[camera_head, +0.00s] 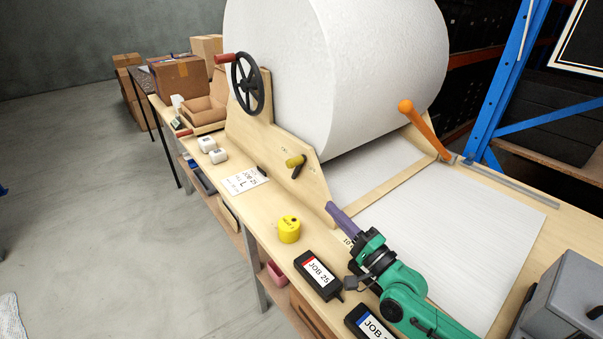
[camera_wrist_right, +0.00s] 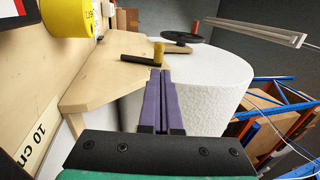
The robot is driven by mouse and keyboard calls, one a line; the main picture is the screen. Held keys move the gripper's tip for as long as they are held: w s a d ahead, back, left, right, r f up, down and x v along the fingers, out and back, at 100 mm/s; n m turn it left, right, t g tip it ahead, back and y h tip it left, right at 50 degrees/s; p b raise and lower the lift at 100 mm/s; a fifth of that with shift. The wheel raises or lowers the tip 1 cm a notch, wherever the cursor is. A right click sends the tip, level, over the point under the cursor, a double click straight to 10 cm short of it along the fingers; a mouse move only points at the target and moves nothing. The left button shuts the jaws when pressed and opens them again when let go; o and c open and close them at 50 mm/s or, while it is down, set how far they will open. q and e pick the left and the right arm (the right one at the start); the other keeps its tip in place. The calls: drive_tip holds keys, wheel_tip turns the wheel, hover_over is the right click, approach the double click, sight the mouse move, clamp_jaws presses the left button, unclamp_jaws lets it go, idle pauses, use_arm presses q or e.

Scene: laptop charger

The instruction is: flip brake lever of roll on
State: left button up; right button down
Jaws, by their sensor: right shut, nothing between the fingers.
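The big white paper roll (camera_head: 335,75) sits in a wooden stand (camera_head: 270,150). On the stand's side panel is a small lever with a yellow hub (camera_head: 291,162) and a short black handle (camera_head: 297,171); I take it for the brake lever. Tiny marks beside it are unreadable. My right gripper (camera_head: 331,208) is shut and empty, its purple fingers pointing toward the panel's front end, below and right of the lever, apart from it. In the right wrist view the yellow hub (camera_wrist_right: 158,50) and black handle (camera_wrist_right: 138,60) appear just beyond the fingertips (camera_wrist_right: 161,72). My left gripper is out of view.
A black handwheel (camera_head: 251,83) with a red handle is on the stand. An orange lever (camera_head: 422,127) stands at its right.

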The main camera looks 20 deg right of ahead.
drive_tip(key=p, duration=0.2)
approach(294, 166)
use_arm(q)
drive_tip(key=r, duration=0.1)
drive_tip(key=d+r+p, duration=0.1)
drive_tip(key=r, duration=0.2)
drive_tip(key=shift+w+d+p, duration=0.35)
use_arm(e)
drive_tip(key=x, duration=0.7)
drive_tip(key=shift+f, duration=0.1)
drive_tip(key=shift+d, duration=0.1)
